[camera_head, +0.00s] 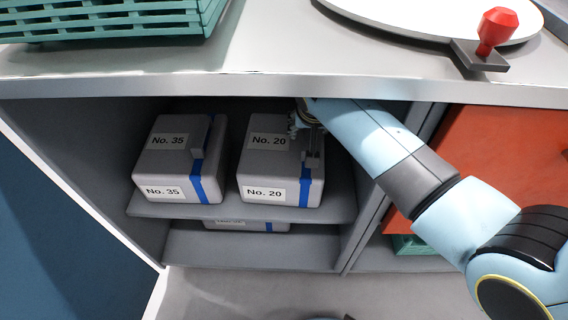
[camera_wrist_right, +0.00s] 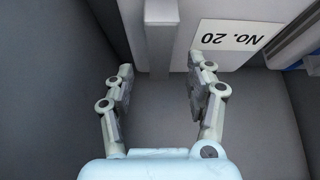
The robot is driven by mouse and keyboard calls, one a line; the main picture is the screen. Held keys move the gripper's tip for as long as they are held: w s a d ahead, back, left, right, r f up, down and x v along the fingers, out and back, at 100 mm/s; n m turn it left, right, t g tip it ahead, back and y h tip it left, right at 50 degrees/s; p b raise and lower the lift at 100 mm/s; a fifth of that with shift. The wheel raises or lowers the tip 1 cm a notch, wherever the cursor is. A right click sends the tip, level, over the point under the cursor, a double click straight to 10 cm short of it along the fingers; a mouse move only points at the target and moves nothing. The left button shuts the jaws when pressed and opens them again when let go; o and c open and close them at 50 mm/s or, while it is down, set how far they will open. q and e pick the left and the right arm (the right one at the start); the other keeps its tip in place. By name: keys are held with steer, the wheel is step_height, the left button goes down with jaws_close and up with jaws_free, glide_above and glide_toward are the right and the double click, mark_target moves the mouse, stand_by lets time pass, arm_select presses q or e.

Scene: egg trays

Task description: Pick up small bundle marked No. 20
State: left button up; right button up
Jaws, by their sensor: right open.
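The bundle marked No. 20 (camera_head: 281,170) is a grey box with a blue strap and white labels. It sits on the shelf in the cabinet, on the right of the No. 35 bundle. My right gripper (camera_head: 312,146) is at the right part of its top in the head view. In the right wrist view the No. 20 bundle (camera_wrist_right: 225,77) shows its label upside down. A grey upright tab (camera_wrist_right: 160,38) stands on it, between and beyond the open fingers of my right gripper (camera_wrist_right: 160,85). Contact cannot be told. My left gripper is not in view.
The bundle marked No. 35 (camera_head: 177,163) sits to the left on the same shelf (camera_head: 160,209). Another strapped bundle (camera_head: 247,225) lies on the level below, mostly hidden. The counter edge (camera_head: 300,86) runs above the opening. A teal crate (camera_head: 110,20) and a red-handled thing (camera_head: 495,28) are on the counter.

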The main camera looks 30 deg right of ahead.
steer(key=shift+w+d+f+b, duration=0.1)
steer(key=shift+w+f+b, duration=0.05)
steer(key=shift+f+b, duration=0.45)
steer(key=shift+w+d+f+b, duration=0.15)
steer(key=shift+f+b, duration=0.2)
steer(key=shift+f, duration=0.45)
steer(key=shift+r, duration=0.1)
steer(key=shift+a, duration=0.1)
jaws_close()
